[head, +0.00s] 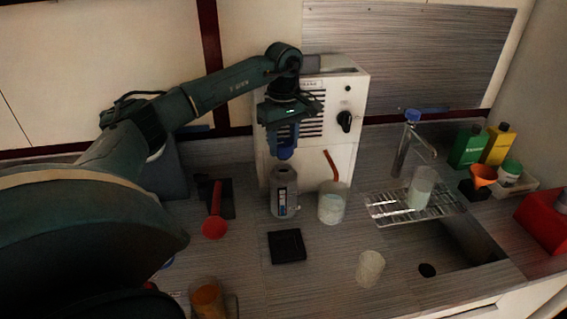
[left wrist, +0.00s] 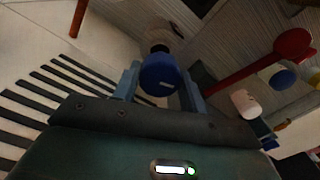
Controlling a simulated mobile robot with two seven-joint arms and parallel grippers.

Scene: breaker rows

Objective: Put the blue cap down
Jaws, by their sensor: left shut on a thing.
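My left gripper (head: 285,143) is shut on the blue cap (head: 285,154), holding it in front of the white machine. The blue cap also shows in the left wrist view (left wrist: 160,76), between the two fingers. A grey translucent bottle (head: 284,194) with a label stands upright on the counter directly below the cap. I cannot tell whether the cap touches the bottle's neck. My right gripper is not in view.
A black square pad (head: 287,246) lies in front. A red-ended tool (head: 215,226) is at left, a beaker (head: 370,268) at front right. The sink (head: 440,255) lies right; bare counter surrounds the pad.

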